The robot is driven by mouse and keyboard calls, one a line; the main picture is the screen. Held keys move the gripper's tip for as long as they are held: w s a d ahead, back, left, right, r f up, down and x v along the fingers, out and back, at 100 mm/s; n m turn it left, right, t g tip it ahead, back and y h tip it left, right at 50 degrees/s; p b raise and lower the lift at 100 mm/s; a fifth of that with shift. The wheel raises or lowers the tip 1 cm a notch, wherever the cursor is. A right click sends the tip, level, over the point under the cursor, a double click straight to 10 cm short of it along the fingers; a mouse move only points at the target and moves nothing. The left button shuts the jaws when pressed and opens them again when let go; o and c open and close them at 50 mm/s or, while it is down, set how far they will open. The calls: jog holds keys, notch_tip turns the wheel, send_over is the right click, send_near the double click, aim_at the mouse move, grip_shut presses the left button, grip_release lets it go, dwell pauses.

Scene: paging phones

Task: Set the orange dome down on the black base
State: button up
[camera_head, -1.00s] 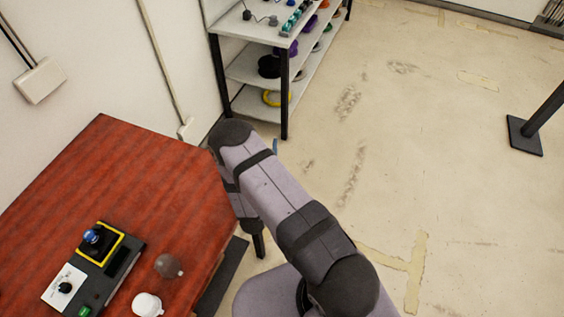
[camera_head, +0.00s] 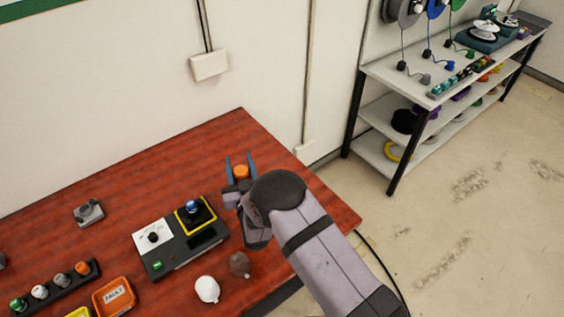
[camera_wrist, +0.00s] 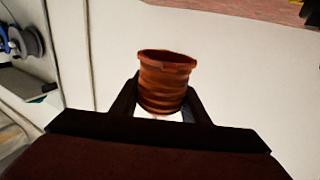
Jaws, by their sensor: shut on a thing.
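The orange dome (camera_head: 241,172) is between the blue fingers of my gripper (camera_head: 240,164), which is shut on it, at the back right of the red table. In the wrist view the orange dome (camera_wrist: 165,80) is an orange, ribbed, cup-like piece between the dark fingers. A dark console (camera_head: 190,252) stands to the left of my gripper. On it is a black square base (camera_head: 203,222) with a yellow border, and a blue bulb-like piece (camera_head: 193,207) stands on that. I cannot tell for sure that this is the black base meant.
A white dome (camera_head: 207,289) and a brown-grey dome (camera_head: 240,264) stand in front of the console. A rack (camera_head: 55,288) of small coloured domes and an orange FAULT tray (camera_head: 115,297) are at lower left. A grey piece (camera_head: 89,212) lies behind.

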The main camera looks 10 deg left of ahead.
jog(key=s+a+r+n+g+y, duration=0.1)
jog(key=s+a+y, duration=0.1)
jog(key=s+a, duration=0.2)
jog(key=s+a+r+n+g+y, duration=0.1)
jog(key=s+a, duration=0.4)
jog(key=a, duration=0.6)
jog(key=shift+s+a+n+g+y, duration=0.15)
jog(key=shift+a+n+g+y, duration=0.25)
jog(key=shift+n+y, duration=0.45)
jog(key=shift+d+f, duration=0.15)
jog(key=shift+f+b, duration=0.85)
jog(key=shift+f, duration=0.3)
jog(key=shift+f+b, duration=2.2)
jog(key=shift+b, duration=1.1)
dwell(1.1)
